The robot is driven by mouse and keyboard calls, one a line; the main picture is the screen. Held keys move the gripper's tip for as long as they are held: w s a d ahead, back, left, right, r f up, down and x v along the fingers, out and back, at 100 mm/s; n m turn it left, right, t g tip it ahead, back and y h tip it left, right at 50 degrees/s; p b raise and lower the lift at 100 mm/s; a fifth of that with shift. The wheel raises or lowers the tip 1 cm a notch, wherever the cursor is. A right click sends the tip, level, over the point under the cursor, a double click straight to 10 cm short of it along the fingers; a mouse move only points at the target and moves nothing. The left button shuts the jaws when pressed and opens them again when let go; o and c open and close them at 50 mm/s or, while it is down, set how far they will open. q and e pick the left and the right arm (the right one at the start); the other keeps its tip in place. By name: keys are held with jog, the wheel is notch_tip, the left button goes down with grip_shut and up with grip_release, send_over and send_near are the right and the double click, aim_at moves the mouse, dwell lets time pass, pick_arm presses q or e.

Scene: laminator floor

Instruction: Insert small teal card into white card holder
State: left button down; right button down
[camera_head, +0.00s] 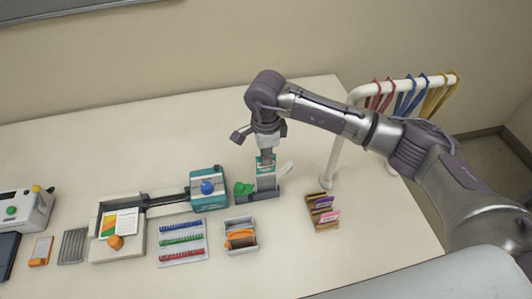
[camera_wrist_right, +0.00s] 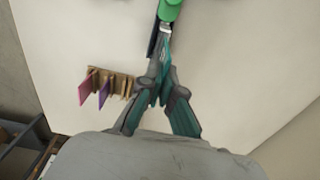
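A teal card (camera_head: 265,161) stands upright at the fingertips of my right gripper (camera_head: 266,153), above a dark grey stand (camera_head: 265,196). In the right wrist view the card is a thin teal strip (camera_wrist_right: 166,62) seen edge-on, and the fingers (camera_wrist_right: 161,88) close in on it from both sides. A pale panel below the card and a tilted white piece (camera_head: 285,170) just right of it stand at the grey stand. I cannot tell which is the white card holder, or whether the card's lower edge is inside it. My left gripper is not in view.
A green object (camera_head: 243,188) sits left of the stand. A wooden rack (camera_head: 322,222) with purple and pink cards stands to the right. A teal device (camera_head: 208,189), an orange-filled tray (camera_head: 240,222) and a white lanyard rail (camera_head: 350,125) are nearby. The table's front right is clear.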

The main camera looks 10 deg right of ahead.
aim_at(267, 180)
jog(key=shift+f+b, duration=0.6)
jog(key=shift+f, duration=1.15)
jog(key=shift+f+b, duration=2.05)
jog(key=shift+b, duration=0.05)
jog(key=shift+s+f, duration=0.1)
jog(key=shift+s, duration=0.05)
jog(key=shift+s+f, duration=0.1)
jog(key=shift+s, duration=0.05)
jog(key=c, duration=1.2)
grip_release()
jog(key=shift+c, duration=0.2)
jog(key=shift+f, duration=0.1)
jog(key=shift+w, duration=0.25)
